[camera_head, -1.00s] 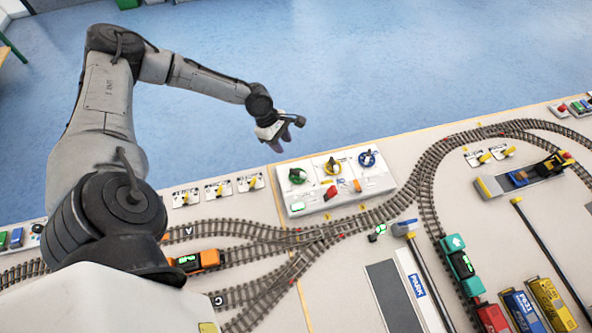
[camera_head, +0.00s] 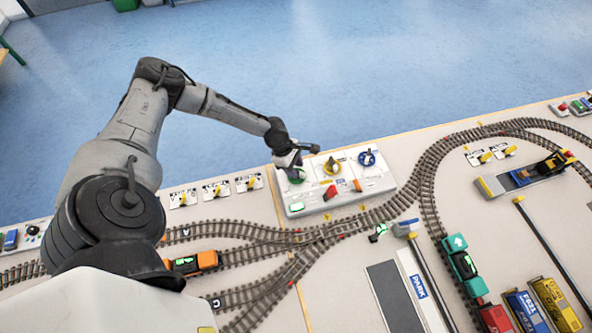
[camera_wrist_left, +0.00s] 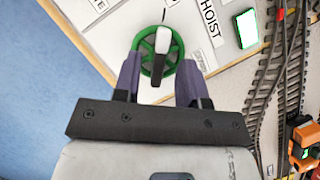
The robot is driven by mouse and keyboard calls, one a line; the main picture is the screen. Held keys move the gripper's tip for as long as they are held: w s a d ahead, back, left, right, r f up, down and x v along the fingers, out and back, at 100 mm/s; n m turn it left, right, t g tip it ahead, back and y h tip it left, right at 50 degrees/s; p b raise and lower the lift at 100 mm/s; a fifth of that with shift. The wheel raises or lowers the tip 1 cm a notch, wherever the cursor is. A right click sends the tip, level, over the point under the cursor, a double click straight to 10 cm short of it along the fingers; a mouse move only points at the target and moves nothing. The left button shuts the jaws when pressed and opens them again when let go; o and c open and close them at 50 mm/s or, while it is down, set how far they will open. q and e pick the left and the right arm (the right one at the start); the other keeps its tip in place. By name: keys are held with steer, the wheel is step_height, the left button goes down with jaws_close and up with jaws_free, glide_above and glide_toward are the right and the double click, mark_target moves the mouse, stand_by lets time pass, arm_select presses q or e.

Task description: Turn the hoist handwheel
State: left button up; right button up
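The hoist handwheel is a green spoked wheel (camera_wrist_left: 161,52) with a dark and white crank handle, next to the word HOIST in the left wrist view. In the head view the green handwheel (camera_head: 296,175) is at the left end of the white control panel (camera_head: 318,204), partly covered by my gripper. My left gripper (camera_wrist_left: 158,78) is open, its two purple fingers on either side of the near part of the wheel. In the head view my left gripper (camera_head: 290,163) is over the wheel. I cannot tell whether the fingers touch it. My right gripper is not in view.
A yellow handwheel (camera_head: 332,166) and a blue handwheel (camera_head: 367,158) stand to the right on the same panel, with a red switch (camera_head: 330,193) in front. Train tracks (camera_head: 330,230) run before the panel. An orange locomotive (camera_head: 193,262) is at lower left.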

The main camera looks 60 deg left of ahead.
arm_select(q)
steer(key=shift+x, duration=0.75)
steer(key=shift+c, duration=0.3)
jaws_close()
